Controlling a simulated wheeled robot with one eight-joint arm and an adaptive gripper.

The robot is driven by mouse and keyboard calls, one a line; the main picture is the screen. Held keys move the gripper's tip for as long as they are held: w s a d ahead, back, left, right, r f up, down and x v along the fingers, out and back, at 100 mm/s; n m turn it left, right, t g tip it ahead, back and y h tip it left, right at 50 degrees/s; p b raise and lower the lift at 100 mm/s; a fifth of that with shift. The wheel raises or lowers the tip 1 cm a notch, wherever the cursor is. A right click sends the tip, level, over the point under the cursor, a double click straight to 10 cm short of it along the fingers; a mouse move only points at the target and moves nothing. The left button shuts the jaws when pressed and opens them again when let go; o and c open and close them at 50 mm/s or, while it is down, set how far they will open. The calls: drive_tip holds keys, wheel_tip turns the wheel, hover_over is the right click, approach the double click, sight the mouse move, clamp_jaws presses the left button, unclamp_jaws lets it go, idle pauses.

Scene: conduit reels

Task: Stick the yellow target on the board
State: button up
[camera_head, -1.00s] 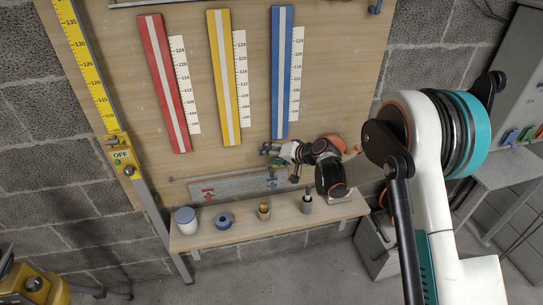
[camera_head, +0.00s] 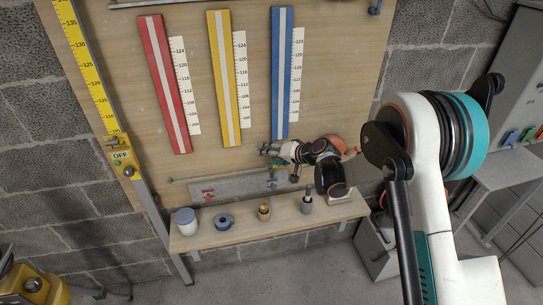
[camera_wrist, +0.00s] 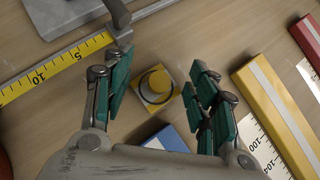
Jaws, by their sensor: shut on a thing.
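The yellow target (camera_wrist: 157,85), a small yellow square with a dark ring on its face, sits between the teal fingers of my gripper (camera_wrist: 160,76) in the wrist view. My gripper is shut on it. In the head view my gripper (camera_head: 268,150) is in front of the wooden board (camera_head: 205,162), just below the lower end of the blue strip (camera_head: 282,85). The target is too small to make out clearly there. Whether the target touches the board cannot be told.
A red strip (camera_head: 165,85) and a yellow strip (camera_head: 223,80) with white scales hang to the left. Below are a grey plate (camera_head: 235,186) and a shelf (camera_head: 240,236) holding a blue-lidded jar (camera_head: 186,221), a blue roll (camera_head: 223,221) and small cylinders. A yellow ruler (camera_wrist: 55,72) shows in the wrist view.

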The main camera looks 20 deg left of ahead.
drive_tip(key=shift+w+a, duration=0.15)
drive_tip(key=shift+w, duration=0.1)
idle(0.5)
drive_tip(key=o, duration=0.9)
drive_tip(key=shift+o, duration=0.2)
drive_tip(key=o, duration=0.5)
drive_tip(key=shift+s+d+b, duration=0.3)
drive_tip(key=shift+s+d, duration=0.5)
drive_tip(key=shift+s, duration=0.5)
drive_tip(key=shift+s+d+b, duration=0.35)
drive_tip(key=shift+s+d, duration=0.4)
drive_tip(key=shift+s, duration=0.5)
drive_tip(key=shift+s+d+b, duration=0.3)
drive_tip(key=shift+s+d, duration=0.5)
drive_tip(key=shift+s, duration=0.5)
